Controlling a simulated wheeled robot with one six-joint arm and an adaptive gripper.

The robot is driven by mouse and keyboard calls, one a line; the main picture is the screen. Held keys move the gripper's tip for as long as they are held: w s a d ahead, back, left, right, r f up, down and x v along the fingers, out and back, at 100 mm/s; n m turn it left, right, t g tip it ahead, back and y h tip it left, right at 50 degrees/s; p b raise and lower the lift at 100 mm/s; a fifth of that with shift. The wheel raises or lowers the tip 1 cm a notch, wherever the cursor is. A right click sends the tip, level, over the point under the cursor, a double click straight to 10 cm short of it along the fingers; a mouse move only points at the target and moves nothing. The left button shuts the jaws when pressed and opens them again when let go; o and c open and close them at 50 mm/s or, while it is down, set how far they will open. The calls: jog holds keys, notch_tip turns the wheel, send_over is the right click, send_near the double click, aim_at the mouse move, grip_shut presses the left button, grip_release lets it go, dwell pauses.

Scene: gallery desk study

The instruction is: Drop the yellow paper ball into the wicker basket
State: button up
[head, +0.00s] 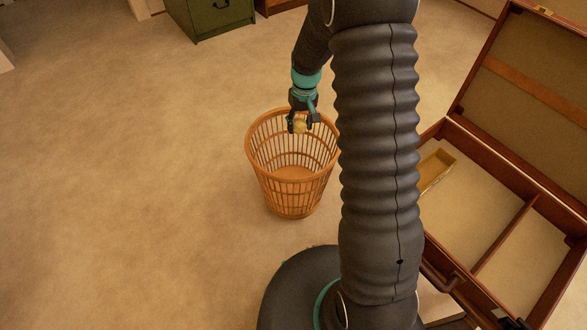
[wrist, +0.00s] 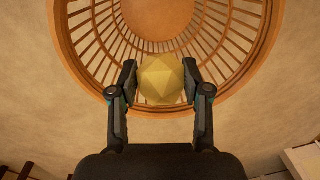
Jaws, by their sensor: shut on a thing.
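The yellow paper ball (wrist: 162,78) is a faceted ball held between the two fingers of my gripper (wrist: 160,82). In the head view the ball (head: 299,127) shows small between the fingertips of my gripper (head: 301,122). The wicker basket (head: 292,186) is an orange-brown slatted, round, open-topped basket standing upright on the floor. In the wrist view the basket (wrist: 85,30) lies beyond the ball, and its bottom shows empty. My gripper and the ball appear over the basket's opening, near the rim in the wrist view. Their exact height over the rim is hard to tell.
An open wooden case (head: 500,215) with compartments stands at the right, its lid raised. A small wooden box (head: 435,168) lies inside it. A green cabinet (head: 209,14) stands at the back. The carpeted floor left of the basket is clear.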

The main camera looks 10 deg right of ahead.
aim_at(300, 133)
notch_tip(300, 133, down, 4)
jog(key=shift+f+b, duration=0.2)
jog(key=shift+b, duration=0.95)
jog(key=o, duration=0.9)
jog(key=r, duration=1.2)
jog(key=shift+d, duration=0.4)
